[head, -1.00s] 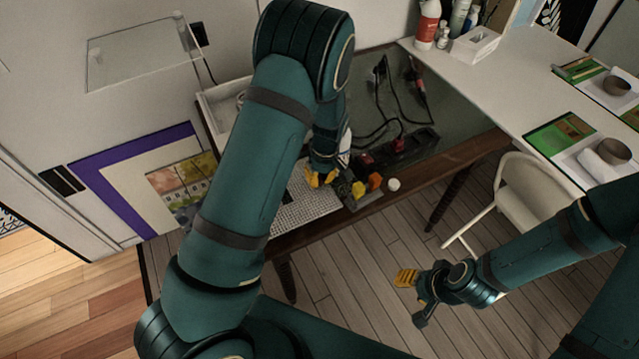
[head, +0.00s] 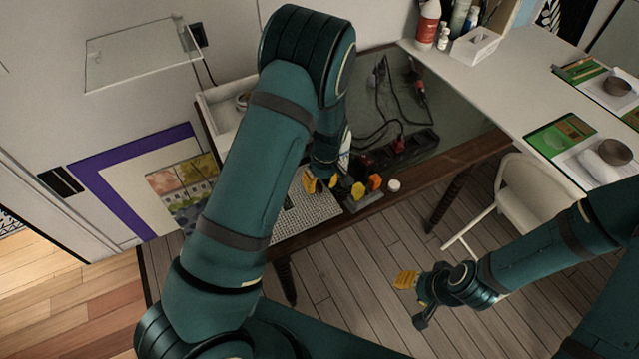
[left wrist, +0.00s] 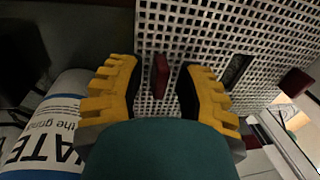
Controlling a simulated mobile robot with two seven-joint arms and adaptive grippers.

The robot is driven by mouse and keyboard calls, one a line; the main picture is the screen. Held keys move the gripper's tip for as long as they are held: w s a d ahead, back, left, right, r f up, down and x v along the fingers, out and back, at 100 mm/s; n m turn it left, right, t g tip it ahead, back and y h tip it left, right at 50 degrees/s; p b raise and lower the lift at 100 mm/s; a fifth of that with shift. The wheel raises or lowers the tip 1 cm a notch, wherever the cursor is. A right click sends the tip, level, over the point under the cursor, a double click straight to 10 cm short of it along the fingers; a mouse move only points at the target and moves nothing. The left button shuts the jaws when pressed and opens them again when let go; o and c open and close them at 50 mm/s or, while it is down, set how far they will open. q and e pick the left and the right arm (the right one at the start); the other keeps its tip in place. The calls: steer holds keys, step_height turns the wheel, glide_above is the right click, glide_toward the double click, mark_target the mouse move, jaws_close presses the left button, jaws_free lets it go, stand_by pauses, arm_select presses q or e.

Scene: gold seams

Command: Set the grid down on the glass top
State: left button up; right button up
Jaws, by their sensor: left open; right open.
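The grid is a white perforated plate (head: 312,212) at the front left of the desk in the head view, partly hidden by my left arm. Whether it rests fully on the glass cannot be told. The dark greenish glass top (head: 455,122) is inset in the brown wooden desk frame. My left gripper (head: 319,184) is over the grid's far edge. In the left wrist view its yellow fingers (left wrist: 160,85) are open on either side of a small red block (left wrist: 160,76) against the grid (left wrist: 200,28). My right gripper (head: 412,297) is open and empty above the floor.
A black power strip (head: 415,143) with cables lies on the glass. Yellow and orange pieces (head: 374,182) and a white round cap (head: 394,185) sit right of the grid. A printed white cylinder (left wrist: 48,122) is close to the left finger. A white chair (head: 530,195) stands at right.

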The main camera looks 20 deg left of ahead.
arm_select(q)
step_height(320, 180, up, 12)
steer(key=w+d+p, duration=0.1)
steer(key=p, duration=0.1)
steer(key=shift+f, duration=0.25)
stand_by(0.4)
